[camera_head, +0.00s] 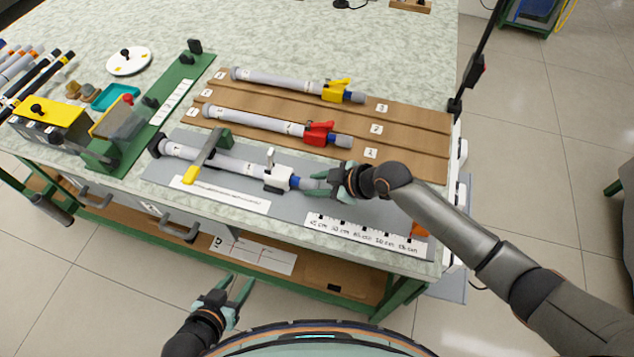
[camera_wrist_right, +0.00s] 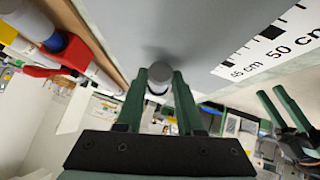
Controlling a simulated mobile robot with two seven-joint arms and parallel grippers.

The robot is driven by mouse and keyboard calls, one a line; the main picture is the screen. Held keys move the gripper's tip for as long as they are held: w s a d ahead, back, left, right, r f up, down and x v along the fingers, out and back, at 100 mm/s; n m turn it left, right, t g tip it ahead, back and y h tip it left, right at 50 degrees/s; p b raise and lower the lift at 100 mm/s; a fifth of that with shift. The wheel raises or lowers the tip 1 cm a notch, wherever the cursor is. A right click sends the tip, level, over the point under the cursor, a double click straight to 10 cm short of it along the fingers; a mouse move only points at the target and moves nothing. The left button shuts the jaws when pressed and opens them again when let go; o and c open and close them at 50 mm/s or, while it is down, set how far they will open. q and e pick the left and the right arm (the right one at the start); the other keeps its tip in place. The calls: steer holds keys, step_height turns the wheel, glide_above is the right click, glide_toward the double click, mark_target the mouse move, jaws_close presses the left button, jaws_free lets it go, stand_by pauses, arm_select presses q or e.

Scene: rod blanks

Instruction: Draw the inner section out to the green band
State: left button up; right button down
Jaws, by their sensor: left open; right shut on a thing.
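A telescopic rod lies on the grey mat, its grey outer tube (camera_head: 237,166) on the left under a green clamp bar (camera_head: 207,152) with a yellow handle. A white collar with a lever (camera_head: 277,177) and a blue ring (camera_head: 294,182) sit where the thinner grey inner section (camera_head: 313,184) comes out. My right gripper (camera_head: 340,181) is shut on the inner section near its right end; the wrist view shows its round end (camera_wrist_right: 158,86) between the fingers. No green band shows on the inner section. My left gripper (camera_head: 238,291) is open and empty, in front of the table.
Two similar rods, with a yellow collar (camera_head: 335,91) and a red collar (camera_head: 319,133), lie on the brown board behind. A printed scale strip (camera_head: 365,235) lies in front right. A green stand (camera_head: 152,110) is at left.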

stand_by(0.6)
steer(key=d, duration=0.2)
steer(key=s+d, duration=0.1)
steer(key=d, duration=0.1)
steer(key=shift+s+d, duration=0.15)
steer(key=shift+s, duration=0.05)
steer(key=c, duration=0.8)
jaws_free()
steer(key=v, duration=1.2)
steer(key=shift+d+p, duration=0.15)
steer(key=shift+p, duration=0.15)
steer(key=shift+r, duration=0.15)
